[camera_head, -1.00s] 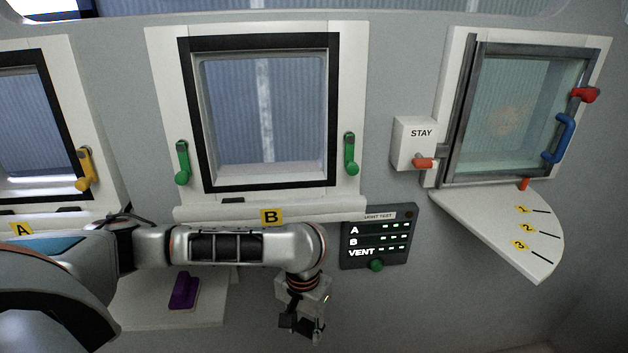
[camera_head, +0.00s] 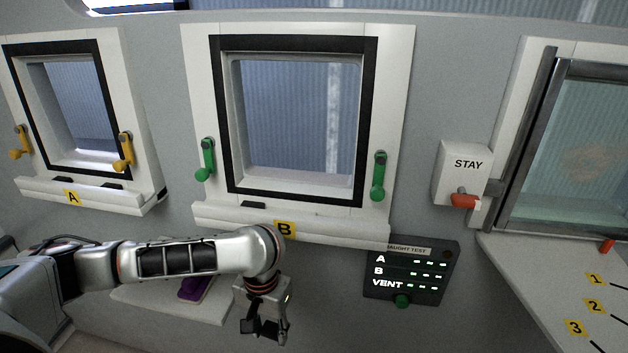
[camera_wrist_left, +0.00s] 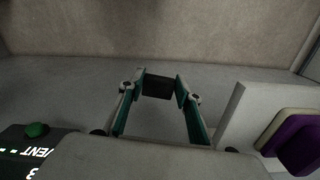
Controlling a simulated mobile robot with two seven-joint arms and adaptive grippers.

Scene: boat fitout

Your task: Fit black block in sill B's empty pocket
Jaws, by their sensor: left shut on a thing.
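My left gripper (camera_head: 264,330) hangs below sill B in the head view, pointing down. In the left wrist view the left gripper (camera_wrist_left: 160,92) is shut on a small black block (camera_wrist_left: 158,87), held between its fingertips. In the head view the block is hard to tell from the dark fingers. Sill B (camera_head: 330,230) is a white ledge under the middle window, with a yellow B label. One dark piece (camera_head: 253,205) shows at its left part; no second one shows to the right, and the pocket itself cannot be made out. My right gripper is out of view.
Sill A (camera_head: 120,200) at left carries two dark pieces. A dark test panel (camera_head: 412,270) with a green button is just right of my gripper. A white shelf (camera_head: 190,308) with a purple object (camera_head: 195,288) lies behind my forearm. The STAY box (camera_head: 462,172) is at right.

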